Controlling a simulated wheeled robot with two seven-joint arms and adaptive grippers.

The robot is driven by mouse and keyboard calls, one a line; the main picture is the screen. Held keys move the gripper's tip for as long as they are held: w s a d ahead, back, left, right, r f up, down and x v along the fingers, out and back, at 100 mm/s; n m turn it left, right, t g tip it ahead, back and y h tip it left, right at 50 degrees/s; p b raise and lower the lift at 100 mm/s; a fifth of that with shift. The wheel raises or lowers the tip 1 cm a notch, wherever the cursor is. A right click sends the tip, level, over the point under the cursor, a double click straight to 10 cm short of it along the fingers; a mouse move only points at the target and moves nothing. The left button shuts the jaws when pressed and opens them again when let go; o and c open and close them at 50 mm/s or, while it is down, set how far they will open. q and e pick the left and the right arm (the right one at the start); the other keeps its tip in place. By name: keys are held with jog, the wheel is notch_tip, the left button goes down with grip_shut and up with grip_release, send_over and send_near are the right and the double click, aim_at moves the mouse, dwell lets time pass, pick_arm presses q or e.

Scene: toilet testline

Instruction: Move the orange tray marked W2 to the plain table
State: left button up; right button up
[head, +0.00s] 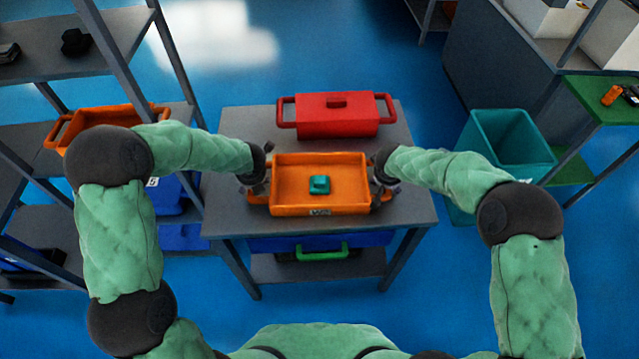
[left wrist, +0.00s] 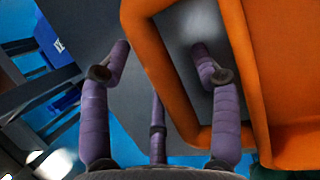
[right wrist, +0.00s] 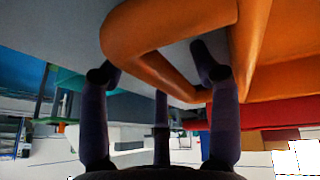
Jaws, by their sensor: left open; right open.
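The orange tray (head: 285,185) sits on the grey table in front of me, with a small teal block (head: 319,185) inside. A label on its near side is too small to read surely. My left gripper (head: 254,178) is at its left handle; in the left wrist view the open fingers (left wrist: 160,60) stand on either side of the orange handle bar (left wrist: 170,75). My right gripper (head: 384,178) is at its right handle; in the right wrist view the open fingers (right wrist: 155,65) straddle the handle (right wrist: 120,35). Neither gripper is closed on it.
A red lidded box (head: 337,115) stands behind the tray on the same table (head: 225,215). A blue crate with a green handle (head: 320,252) is on the shelf below. Another orange tray (head: 95,122) is on the left rack. A teal bin (head: 505,145) stands at the right.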

pick_arm(q)
grip_shut()
pick_arm(e)
grip_shut()
